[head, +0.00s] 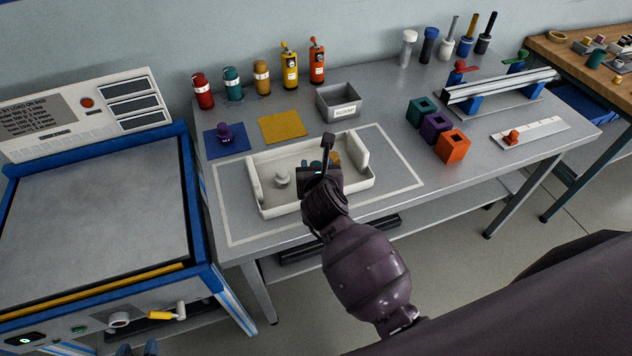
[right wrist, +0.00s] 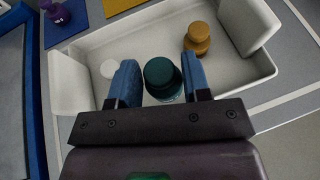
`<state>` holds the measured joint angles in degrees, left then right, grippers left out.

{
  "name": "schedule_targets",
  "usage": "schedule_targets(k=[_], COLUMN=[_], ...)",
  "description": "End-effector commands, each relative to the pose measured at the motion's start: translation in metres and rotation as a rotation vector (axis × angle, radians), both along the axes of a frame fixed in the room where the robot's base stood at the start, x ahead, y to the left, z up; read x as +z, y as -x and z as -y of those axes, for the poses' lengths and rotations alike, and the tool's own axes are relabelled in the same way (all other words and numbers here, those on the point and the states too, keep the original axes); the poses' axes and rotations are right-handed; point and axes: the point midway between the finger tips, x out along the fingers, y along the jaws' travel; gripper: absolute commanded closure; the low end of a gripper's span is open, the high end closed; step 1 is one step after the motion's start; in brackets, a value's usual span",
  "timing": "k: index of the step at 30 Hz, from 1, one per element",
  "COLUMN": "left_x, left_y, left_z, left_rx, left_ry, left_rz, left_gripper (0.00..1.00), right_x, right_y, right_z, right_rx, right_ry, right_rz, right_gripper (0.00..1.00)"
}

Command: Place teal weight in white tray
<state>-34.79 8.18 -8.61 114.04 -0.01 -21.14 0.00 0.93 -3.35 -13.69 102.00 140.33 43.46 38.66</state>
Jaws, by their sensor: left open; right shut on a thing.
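The teal weight (right wrist: 163,76) sits between the two blue fingers of my right gripper (right wrist: 160,82) in the right wrist view. My right gripper (head: 318,168) is shut on it, over the inside of the white tray (head: 318,202) in the head view. The gripper and arm mostly hide the weight there. I cannot tell whether the weight touches the tray floor. A white weight (head: 282,178) and an ochre weight (right wrist: 197,38) stand in the tray on either side. My left gripper (head: 137,349) is open at the bottom edge of the head view, mostly cut off.
A purple weight (head: 225,133) stands on a blue mat (head: 238,147); a yellow mat (head: 283,127) is bare. A grey bin (head: 338,100), several bottles and colored blocks (head: 453,145) stand around the tray. A blue-framed machine (head: 95,215) is at left.

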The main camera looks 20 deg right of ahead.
Motion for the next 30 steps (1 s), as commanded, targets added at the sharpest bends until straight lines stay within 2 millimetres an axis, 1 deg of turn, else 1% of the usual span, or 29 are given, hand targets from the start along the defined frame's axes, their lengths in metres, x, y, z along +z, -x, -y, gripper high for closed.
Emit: schedule_targets(k=[5,7,12,15,23,27,28,30], left_x=[-0.001,-0.003,-0.01,-0.013,-0.012,-0.014,-0.014,-0.014], left_y=[-0.002,-0.002,-0.003,-0.002,-0.003,-0.002,-0.002,-0.001], left_z=[0.0,0.001,0.001,0.001,0.001,0.001,0.001,0.001], left_rx=[-0.001,-0.002,-0.002,-0.003,-0.003,-0.003,-0.002,-0.002], left_ry=[0.001,0.0,0.0,0.001,-0.001,0.001,0.0,0.0], left_rz=[0.002,0.003,0.0,-0.001,-0.001,-0.003,-0.003,-0.004], left_gripper=[0.57,0.57,0.57,0.57,0.57,0.57,0.57,0.57], right_x=[-0.008,-0.014,-0.039,-0.048,-0.047,-0.051,-0.052,-0.051], right_y=[0.0,0.0,0.0,0.0,-0.001,0.0,0.0,0.0], right_z=[0.0,0.0,0.0,0.0,0.0,0.0,0.0,0.0], right_rx=[0.001,0.001,0.0,0.001,0.0,0.001,0.001,0.001], right_ry=[-0.001,-0.001,0.0,-0.001,-0.002,-0.002,-0.001,-0.001], right_rz=[0.002,0.0,-0.001,0.0,0.003,0.003,0.001,0.001], right_gripper=[0.89,0.89,0.89,0.89,0.89,0.89,0.55,0.44])
